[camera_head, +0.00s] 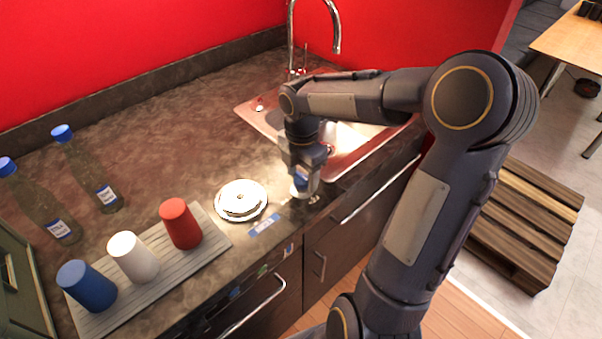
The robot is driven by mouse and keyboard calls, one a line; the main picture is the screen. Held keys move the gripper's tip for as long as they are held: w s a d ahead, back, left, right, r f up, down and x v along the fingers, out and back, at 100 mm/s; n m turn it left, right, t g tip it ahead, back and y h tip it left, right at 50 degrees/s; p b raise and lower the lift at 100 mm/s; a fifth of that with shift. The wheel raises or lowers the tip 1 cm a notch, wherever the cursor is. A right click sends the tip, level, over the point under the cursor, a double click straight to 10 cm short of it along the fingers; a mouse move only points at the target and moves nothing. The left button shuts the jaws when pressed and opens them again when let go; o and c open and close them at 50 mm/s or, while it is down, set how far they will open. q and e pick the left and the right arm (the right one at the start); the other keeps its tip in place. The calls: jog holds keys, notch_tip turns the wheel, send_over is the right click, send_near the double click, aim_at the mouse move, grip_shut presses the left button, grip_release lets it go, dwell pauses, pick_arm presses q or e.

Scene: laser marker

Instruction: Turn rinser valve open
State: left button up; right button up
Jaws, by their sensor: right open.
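The rinser (230,204), a round white disc with a smaller raised plate on it, sits on the dark counter near its front edge. My right gripper (303,190) points down over the counter just to the right of the rinser, beside the sink. Its jaws are open around or just above a small light metal part (312,199) at the counter's front edge, which may be the valve. The fingers hide most of that part, so I cannot tell its turn or whether they touch it. My left gripper is out of view.
The sink (250,112) with a tall faucet (337,42) lies behind my right arm. A grey ribbed mat (213,243) holds a blue cup (87,286), a white cup (132,257) and a red cup (181,223). Two bottles (88,172) (42,208) stand at left.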

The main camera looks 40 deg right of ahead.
jog(key=shift+f, duration=0.1)
jog(key=c, duration=1)
jog(key=m, duration=0.4)
jog(key=shift+m, duration=0.4)
jog(key=m, duration=0.4)
jog(key=shift+m, duration=0.3)
jog(key=m, duration=0.4)
jog(key=shift+m, duration=2.3)
